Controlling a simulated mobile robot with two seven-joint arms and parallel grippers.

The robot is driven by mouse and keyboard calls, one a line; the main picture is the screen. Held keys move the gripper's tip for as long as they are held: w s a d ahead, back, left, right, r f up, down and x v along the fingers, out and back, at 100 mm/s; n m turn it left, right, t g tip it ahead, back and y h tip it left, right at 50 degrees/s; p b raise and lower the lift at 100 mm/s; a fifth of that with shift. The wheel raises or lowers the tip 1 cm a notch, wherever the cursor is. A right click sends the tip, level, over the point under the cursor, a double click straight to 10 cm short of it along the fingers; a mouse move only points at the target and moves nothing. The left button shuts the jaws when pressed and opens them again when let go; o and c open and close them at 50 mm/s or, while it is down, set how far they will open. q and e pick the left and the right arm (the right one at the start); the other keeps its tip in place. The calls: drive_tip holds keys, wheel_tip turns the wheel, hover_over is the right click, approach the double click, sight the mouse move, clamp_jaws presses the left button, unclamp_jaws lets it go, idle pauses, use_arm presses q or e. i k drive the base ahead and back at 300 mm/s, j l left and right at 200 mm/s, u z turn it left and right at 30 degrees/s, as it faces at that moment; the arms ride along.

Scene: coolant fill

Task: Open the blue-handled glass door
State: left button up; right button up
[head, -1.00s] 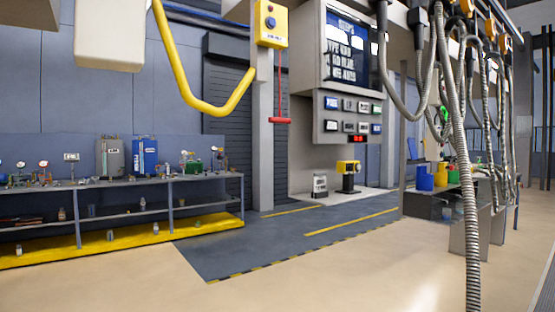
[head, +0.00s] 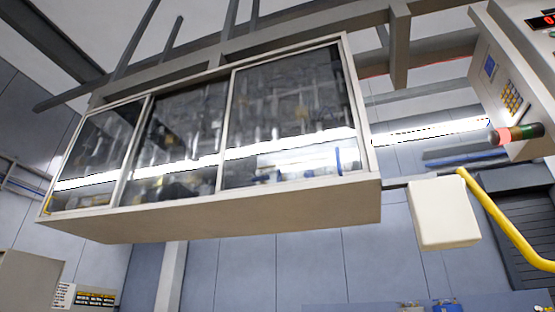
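A wall-hung cabinet with three glass panes in pale frames fills the upper middle of the head view. The right glass door (head: 290,110) has a small upright blue handle (head: 339,162) near its lower right edge. This door looks shut. The middle pane (head: 175,135) and left pane (head: 98,155) also look shut; a small yellow piece (head: 48,203) shows at the left pane's outer edge. Reflections blur what is behind the glass. Neither of my grippers is in view.
A white box (head: 443,213) hangs right of the cabinet, beside a yellow hose (head: 505,225). Grey beams (head: 300,22) run overhead. The space below the cabinet looks clear.

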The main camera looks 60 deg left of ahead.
sight(356, 123)
drive_tip(key=u, duration=1.35)
